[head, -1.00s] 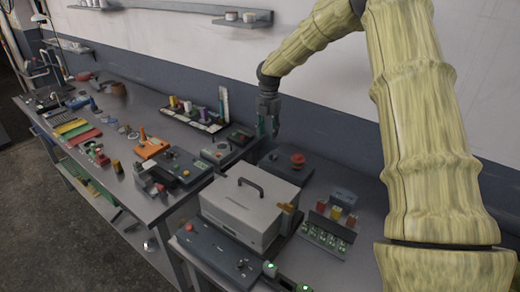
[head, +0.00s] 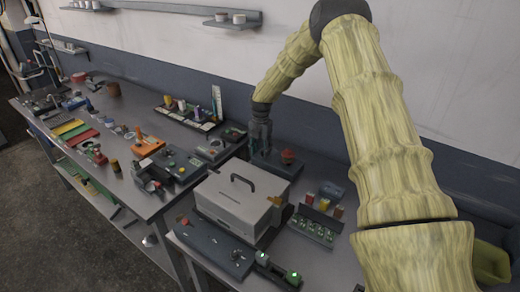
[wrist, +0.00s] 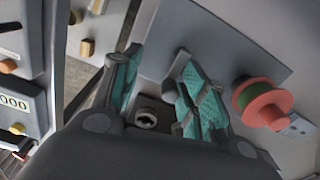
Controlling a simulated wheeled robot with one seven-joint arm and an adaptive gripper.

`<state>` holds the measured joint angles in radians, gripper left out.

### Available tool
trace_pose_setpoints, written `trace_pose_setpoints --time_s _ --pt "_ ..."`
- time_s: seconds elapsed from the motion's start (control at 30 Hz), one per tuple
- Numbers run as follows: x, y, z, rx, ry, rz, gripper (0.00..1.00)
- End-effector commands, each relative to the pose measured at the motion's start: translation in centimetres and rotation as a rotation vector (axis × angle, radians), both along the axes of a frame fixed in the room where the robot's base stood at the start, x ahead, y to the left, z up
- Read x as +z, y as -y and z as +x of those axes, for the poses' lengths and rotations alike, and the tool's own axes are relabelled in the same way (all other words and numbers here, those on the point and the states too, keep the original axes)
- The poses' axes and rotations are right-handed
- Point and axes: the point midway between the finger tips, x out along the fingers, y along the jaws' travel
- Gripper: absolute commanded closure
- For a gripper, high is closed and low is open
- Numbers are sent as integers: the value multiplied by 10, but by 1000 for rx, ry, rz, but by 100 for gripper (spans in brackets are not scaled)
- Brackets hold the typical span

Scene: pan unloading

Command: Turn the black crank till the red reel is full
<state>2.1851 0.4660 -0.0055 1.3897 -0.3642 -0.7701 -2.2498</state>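The red reel (head: 288,156) stands on a dark block (head: 287,169) by the back wall. In the wrist view the red reel (wrist: 268,104) shows a green band and sits right of my fingers, on a grey plate (wrist: 225,45). My gripper (head: 261,143) is low over the left end of that block. In the wrist view my gripper (wrist: 155,62) is open, with two teal-padded fingers apart. A dark part with a round metal fitting (wrist: 146,120) shows between the finger bases. I cannot make out the black crank clearly; my gripper may hide it.
A white box with a dark handle (head: 240,205) stands in front of the block. A rack of small jars (head: 318,222) is to its right. A long bench (head: 120,185) full of tools and parts lies to the left. The wall is close behind.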

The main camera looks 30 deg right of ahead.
Motion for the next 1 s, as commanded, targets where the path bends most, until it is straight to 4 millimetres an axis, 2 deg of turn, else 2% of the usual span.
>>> trace_pose_setpoints --time_s 0.23,0.27,0.43,0.47,1.0 --pt "6 1 -6 -1 9 0 63" --pt "5 1 -5 0 7 0 66" --pt "-2 1 2 0 -2 -1 97" --pt "-2 1 3 0 -3 -2 100" --pt "-6 1 2 -8 -8 -1 100"
